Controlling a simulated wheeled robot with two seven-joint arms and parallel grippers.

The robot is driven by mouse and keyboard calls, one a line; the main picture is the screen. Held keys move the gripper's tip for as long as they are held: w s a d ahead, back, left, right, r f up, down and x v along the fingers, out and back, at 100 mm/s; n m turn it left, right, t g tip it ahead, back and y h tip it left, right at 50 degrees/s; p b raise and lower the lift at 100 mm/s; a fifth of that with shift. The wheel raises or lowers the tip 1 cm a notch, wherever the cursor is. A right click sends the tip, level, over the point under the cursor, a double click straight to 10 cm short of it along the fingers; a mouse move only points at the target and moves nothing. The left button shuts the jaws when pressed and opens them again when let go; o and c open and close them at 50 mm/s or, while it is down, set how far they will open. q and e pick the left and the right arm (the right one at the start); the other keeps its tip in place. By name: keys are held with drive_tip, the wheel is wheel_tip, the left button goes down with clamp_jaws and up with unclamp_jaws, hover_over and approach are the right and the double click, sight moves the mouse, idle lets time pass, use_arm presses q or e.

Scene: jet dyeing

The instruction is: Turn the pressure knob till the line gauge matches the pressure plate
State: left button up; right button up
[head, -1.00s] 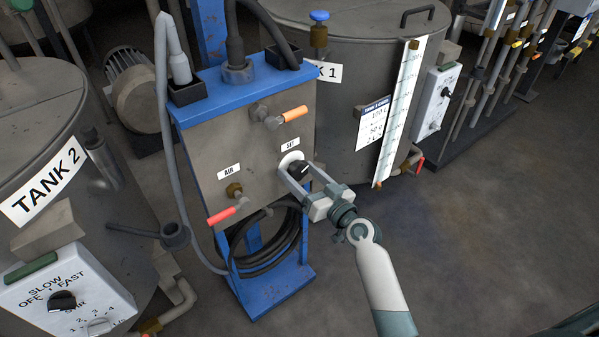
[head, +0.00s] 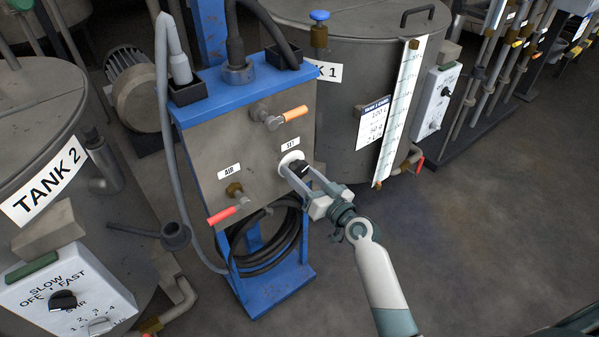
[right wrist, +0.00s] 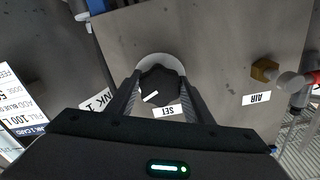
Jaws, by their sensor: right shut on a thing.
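The black pressure knob (head: 299,168) sits on a round white base under the SET label (head: 292,143) on the grey panel (head: 240,140) of the blue stand. My right gripper (head: 303,177) is shut on the knob, one finger on each side. In the right wrist view the knob (right wrist: 160,86) shows between the two fingers, with a white mark on its face toward the lower left. I cannot make out a line gauge or a pressure plate with readable values. My left gripper is not in view.
An orange-handled valve (head: 289,115) is above the knob, and a red-handled AIR valve (head: 229,211) is to its lower left. A coiled black hose (head: 268,250) hangs below. Tank 2 (head: 40,130) stands left, Tank 1 (head: 350,60) behind right. Floor at right is clear.

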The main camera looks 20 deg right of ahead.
drive_tip(key=shift+m, duration=0.6)
drive_tip(key=shift+r+m+p, duration=0.1)
drive_tip(key=shift+m+p, duration=0.3)
drive_tip(key=shift+m, duration=0.3)
use_arm(q)
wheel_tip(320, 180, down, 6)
drive_tip(key=p, duration=0.1)
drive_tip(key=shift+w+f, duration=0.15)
use_arm(e)
drive_tip(key=shift+m, duration=2.3)
drive_tip(key=o, duration=1)
drive_tip(key=shift+o, duration=0.2)
drive_tip(key=shift+s, duration=0.1)
